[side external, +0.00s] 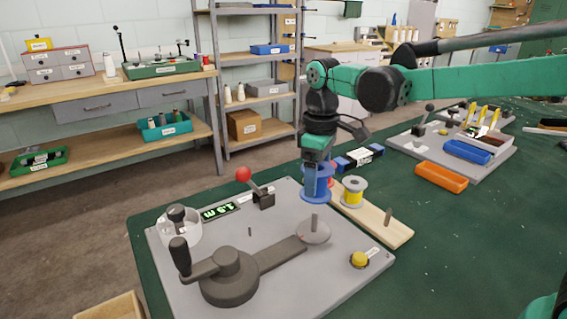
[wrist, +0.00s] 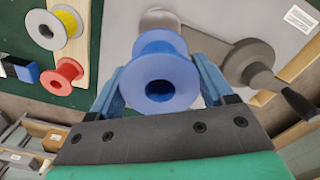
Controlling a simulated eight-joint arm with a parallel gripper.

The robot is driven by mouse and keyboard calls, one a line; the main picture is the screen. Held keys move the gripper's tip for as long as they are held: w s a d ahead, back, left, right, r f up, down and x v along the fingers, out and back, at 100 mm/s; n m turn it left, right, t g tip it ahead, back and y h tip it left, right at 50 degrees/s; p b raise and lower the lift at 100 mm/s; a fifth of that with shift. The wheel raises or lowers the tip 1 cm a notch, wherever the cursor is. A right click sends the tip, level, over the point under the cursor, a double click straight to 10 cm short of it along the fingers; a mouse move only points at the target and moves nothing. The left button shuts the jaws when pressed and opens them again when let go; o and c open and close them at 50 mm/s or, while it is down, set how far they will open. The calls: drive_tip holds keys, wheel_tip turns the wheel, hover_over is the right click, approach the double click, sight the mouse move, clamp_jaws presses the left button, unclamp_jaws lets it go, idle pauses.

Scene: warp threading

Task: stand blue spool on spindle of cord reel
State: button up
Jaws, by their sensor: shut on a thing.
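The blue spool (side external: 317,190) is held upright in my gripper (side external: 315,166), above the plate of the cord reel (side external: 210,290). My gripper is shut on the spool, with a finger on either side of it in the wrist view (wrist: 162,80); the blue spool (wrist: 168,72) shows its hub hole there. The spindle (side external: 314,219) stands on a round grey disc (side external: 314,235) just below the spool in the side view. A small gap shows between spool and spindle. In the wrist view the spool hides the spindle and most of the disc.
A wooden board (side external: 372,222) beside the reel holds a yellow spool (side external: 354,192), a red spool (wrist: 63,77) and a bare peg (side external: 388,217). The reel's crank (side external: 228,272), red-knobbed lever (side external: 245,175) and yellow button (side external: 360,259) stick up nearby. An orange tray (side external: 441,177) lies at right.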

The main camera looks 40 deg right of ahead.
sight(315, 213)
drive_tip(key=shift+f, duration=3.65)
drive_tip(key=shift+f, duration=0.7)
drive_tip(key=o, duration=1)
drive_tip(key=shift+r, duration=2.4)
drive_tip(key=shift+s+d+r, duration=0.1)
drive_tip(key=shift+s+r, duration=0.1)
drive_tip(key=shift+r, duration=0.45)
drive_tip(key=s+m+t, duration=0.2)
drive_tip(key=s, duration=0.1)
drive_tip(key=s+d+r+m+t, duration=0.1)
drive_tip(key=s+m+t, duration=0.1)
drive_tip(key=s, duration=0.1)
drive_tip(key=s+d+r+m+t, duration=0.1)
drive_tip(key=s+m+t, duration=0.1)
drive_tip(key=s+t, duration=0.1)
drive_tip(key=shift+s, duration=0.45)
